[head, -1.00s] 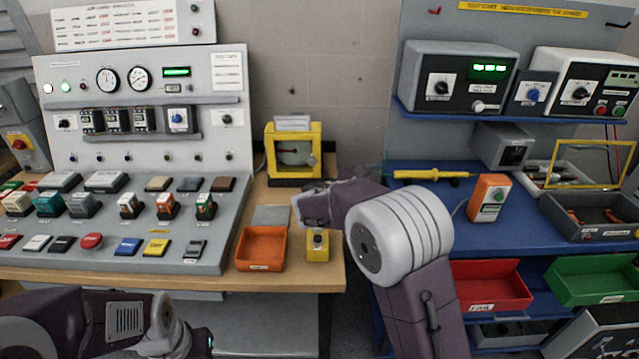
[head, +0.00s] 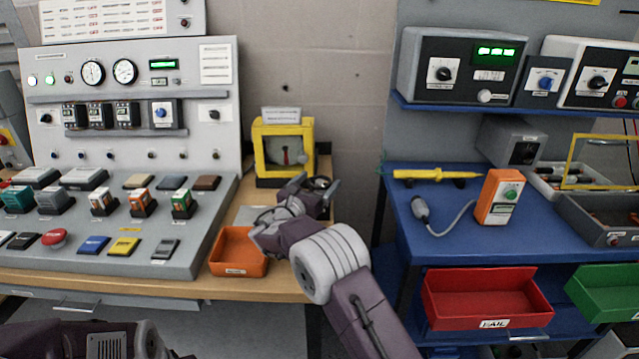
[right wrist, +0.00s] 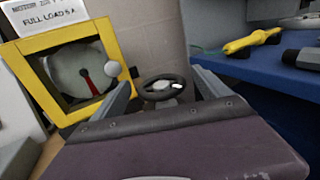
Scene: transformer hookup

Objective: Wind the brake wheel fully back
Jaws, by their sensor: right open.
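The brake wheel (right wrist: 166,88) is a small dark handwheel with a pale hub, in the right wrist view just beyond and between my open fingers. In the head view it is a dark ring (head: 319,183), partly hidden by my right gripper (head: 312,191). The right gripper also shows in the right wrist view (right wrist: 165,92), with a finger on each side of the wheel; I cannot tell whether they touch it. A yellow-framed gauge (head: 258,150) stands just behind, with a red pointer hanging roughly downward (right wrist: 87,78). My left gripper is out of view.
An orange tray (head: 238,268) lies on the bench left of my right arm. The grey control panel (head: 140,215) fills the left. A blue bench (head: 420,240) at right holds a yellow probe (head: 432,175) and an orange tester (head: 499,196). A gap separates the benches.

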